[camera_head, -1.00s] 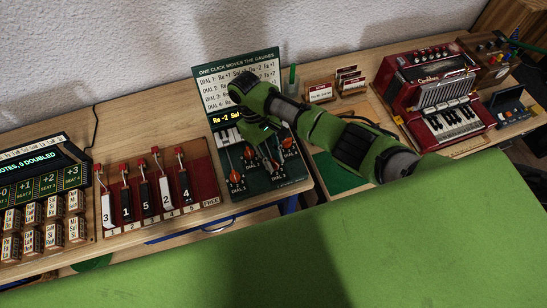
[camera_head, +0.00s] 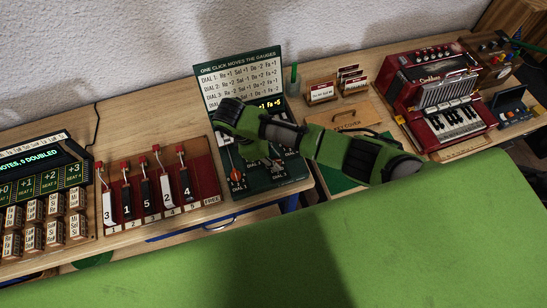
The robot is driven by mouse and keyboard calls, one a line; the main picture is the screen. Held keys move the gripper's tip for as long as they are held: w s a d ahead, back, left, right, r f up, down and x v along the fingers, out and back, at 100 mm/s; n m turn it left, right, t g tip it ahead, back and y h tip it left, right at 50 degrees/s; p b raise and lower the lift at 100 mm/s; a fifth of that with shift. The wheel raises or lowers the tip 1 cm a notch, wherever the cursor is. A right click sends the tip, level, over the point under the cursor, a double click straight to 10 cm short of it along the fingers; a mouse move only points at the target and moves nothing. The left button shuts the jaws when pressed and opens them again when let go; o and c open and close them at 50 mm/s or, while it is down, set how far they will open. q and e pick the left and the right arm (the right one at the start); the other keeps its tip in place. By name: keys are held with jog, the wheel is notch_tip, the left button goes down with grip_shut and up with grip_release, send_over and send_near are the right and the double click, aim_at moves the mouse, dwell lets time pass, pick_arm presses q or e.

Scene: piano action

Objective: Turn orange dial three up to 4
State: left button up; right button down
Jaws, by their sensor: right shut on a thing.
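The dial panel (camera_head: 264,187) is a dark green board standing on the bench, with a white instruction sheet (camera_head: 241,80) at its top. An orange dial (camera_head: 236,176) shows at its lower left, and part of another (camera_head: 276,165) shows to its right. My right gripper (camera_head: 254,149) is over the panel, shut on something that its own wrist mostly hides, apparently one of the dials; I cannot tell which. The other dials and their settings are covered by my right arm. My left gripper is not in view.
Left of the panel stands a red-backed lever board (camera_head: 203,171) with numbered keys, then a block rack (camera_head: 44,219). To the right are card holders (camera_head: 321,91), a wooden cover (camera_head: 342,118) and a red accordion (camera_head: 425,90). A green surface fills the foreground.

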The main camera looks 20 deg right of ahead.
jog(key=shift+n+t, duration=0.5)
jog(key=shift+n, duration=0.6)
jog(key=c, duration=1.8)
grip_release()
jog(key=shift+v, duration=6)
